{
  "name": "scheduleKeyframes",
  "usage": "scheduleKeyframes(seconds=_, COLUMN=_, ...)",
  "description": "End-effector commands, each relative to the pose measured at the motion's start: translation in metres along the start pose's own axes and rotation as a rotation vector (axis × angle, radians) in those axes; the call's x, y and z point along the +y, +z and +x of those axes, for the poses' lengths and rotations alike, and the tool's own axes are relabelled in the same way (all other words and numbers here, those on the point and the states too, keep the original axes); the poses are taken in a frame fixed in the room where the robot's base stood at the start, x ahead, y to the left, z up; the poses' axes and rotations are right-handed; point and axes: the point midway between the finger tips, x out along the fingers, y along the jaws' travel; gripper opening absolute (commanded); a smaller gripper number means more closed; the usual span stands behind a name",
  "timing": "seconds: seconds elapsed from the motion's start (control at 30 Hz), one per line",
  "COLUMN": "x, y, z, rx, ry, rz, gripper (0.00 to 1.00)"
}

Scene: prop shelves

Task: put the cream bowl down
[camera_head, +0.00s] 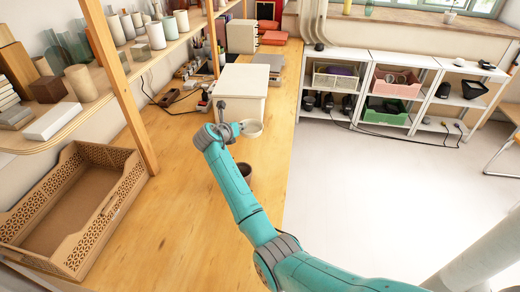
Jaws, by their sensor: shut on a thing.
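The cream bowl (251,128) is small and round and shows at the end of my teal arm. My gripper (239,128) is shut on the bowl's left side. The bowl is over the wooden table (190,215), near its right edge and just in front of a white box. I cannot tell how far it is above the tabletop. My wrist hides most of the fingers.
The white box (241,82) stands just behind the bowl. A dark brown pot (245,170) is partly hidden by my arm. A cardboard tray (124,205) lies at the left. The table's middle is clear. A shelf (150,65) overhangs the left side.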

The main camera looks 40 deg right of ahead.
Motion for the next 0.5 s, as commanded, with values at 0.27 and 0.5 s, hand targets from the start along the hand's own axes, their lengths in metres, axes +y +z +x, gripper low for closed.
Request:
scheduleKeyframes(seconds=0.27, x=0.014, y=-0.037, z=0.019, rx=0.001, ry=-0.001, rz=-0.001, gripper=0.0)
scheduleKeyframes(seconds=0.5, x=0.019, y=-0.052, z=0.027, rx=0.002, ry=-0.002, rz=-0.002, gripper=0.0)
